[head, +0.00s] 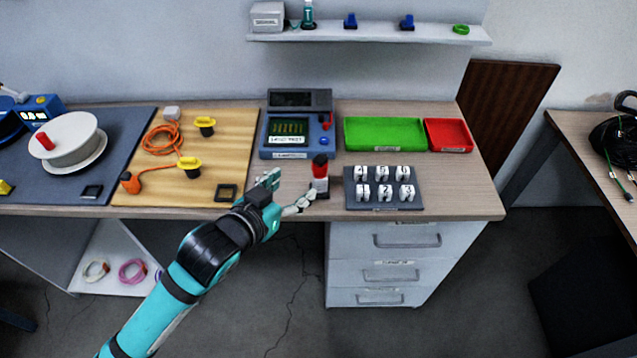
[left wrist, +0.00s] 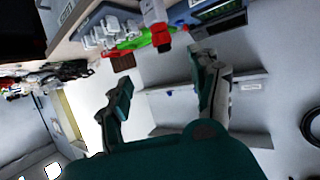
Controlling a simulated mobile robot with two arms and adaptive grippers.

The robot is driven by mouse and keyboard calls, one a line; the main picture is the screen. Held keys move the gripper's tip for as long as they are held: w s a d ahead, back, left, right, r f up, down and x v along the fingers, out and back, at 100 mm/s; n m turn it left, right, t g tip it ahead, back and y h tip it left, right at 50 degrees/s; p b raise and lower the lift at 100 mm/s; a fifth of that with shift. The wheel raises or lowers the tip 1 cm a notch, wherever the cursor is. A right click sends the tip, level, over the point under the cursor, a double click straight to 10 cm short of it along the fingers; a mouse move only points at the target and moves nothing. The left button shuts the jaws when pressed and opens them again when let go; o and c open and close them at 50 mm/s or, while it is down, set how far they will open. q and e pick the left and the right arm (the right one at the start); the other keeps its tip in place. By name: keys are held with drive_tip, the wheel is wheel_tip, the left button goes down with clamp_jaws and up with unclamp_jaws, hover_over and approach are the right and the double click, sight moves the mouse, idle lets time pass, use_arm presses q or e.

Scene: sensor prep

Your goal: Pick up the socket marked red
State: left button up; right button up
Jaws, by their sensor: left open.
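An upright piece with a pale lower part, a red band and a dark top (head: 320,172) stands near the bench's front edge; I take it for the socket marked red. In the left wrist view its pale part (left wrist: 153,11) is at the top, with its red part lower. My left gripper (head: 288,192) is open just left of it, with one finger near its base; I cannot tell whether they touch. The left wrist view shows both fingers (left wrist: 160,75) apart with nothing between them. My right gripper is not in view.
A dark rack (head: 384,207) with several white numbered pieces stands to the right. A meter (head: 297,125) stands behind, beside a green tray (head: 384,134) and a red tray (head: 448,136). A wooden board (head: 222,160) with yellow connectors lies left. A shelf (head: 370,33) hangs above.

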use_arm(q)
drive_tip(key=p, duration=0.1)
approach(317, 165)
drive_tip(key=x, duration=0.5)
drive_tip(key=shift+w+d, duration=0.1)
drive_tip(key=shift+d, duration=0.3)
drive_tip(key=shift+w+d+f, duration=0.2)
drive_tip(key=shift+w, duration=0.2)
drive_tip(key=shift+a+p+x, duration=0.15)
drive_tip(key=shift+p+x, duration=0.25)
drive_tip(key=shift+x, duration=0.9)
drive_tip(key=shift+a+p+x, duration=0.15)
drive_tip(key=shift+p+x, duration=0.25)
drive_tip(key=shift+x, duration=0.9)
drive_tip(key=shift+w+f, duration=0.1)
clamp_jaws()
